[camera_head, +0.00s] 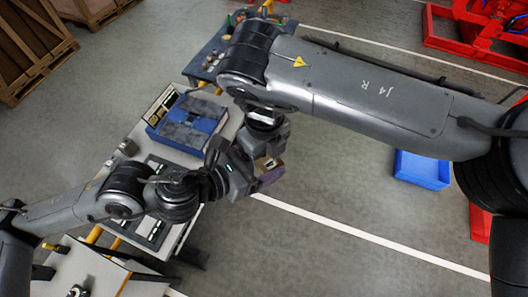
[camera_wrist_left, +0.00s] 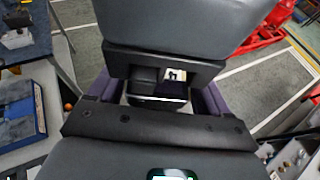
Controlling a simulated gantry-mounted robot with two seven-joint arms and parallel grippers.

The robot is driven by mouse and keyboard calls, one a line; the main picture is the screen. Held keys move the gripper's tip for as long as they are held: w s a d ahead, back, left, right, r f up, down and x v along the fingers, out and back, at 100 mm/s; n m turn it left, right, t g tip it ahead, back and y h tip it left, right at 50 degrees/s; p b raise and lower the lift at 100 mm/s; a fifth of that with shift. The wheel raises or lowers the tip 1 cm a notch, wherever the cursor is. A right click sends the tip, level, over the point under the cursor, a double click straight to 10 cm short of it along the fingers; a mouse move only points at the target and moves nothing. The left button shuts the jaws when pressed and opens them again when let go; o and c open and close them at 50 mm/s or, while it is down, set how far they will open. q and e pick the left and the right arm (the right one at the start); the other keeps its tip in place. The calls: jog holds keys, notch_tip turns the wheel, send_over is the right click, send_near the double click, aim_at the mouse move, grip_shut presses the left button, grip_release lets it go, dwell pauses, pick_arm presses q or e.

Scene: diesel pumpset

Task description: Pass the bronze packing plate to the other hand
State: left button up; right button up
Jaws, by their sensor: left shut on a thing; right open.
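My left gripper (camera_head: 268,177), with purple fingers, reaches in from the left and is shut on the bronze packing plate. Only a small brownish part of the plate (camera_head: 267,163) shows, between the two grippers. My right gripper (camera_head: 264,147) comes down from above, is open, and is right up against the left one. In the left wrist view the purple fingers of my left gripper (camera_wrist_left: 155,96) stand on both sides, and the dark body of my right gripper (camera_wrist_left: 165,62) fills the space ahead. Whether the right fingers touch the plate is hidden.
A blue case (camera_head: 188,124) lies on a light workbench under the arms. A blue bin (camera_head: 421,170) stands on the floor at right, near red equipment (camera_head: 478,40). Wooden crates (camera_head: 30,45) stand at top left. The floor below the grippers is clear.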

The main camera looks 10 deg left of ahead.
aim_at(261, 163)
pick_arm(q)
jog(key=shift+r, duration=0.1)
pick_arm(e)
jog(key=shift+c, duration=0.2)
jog(key=c, duration=1.4)
pick_arm(q)
jog(key=o, duration=1.5)
pick_arm(e)
grip_shut()
pick_arm(q)
jog(key=shift+r, duration=4.9)
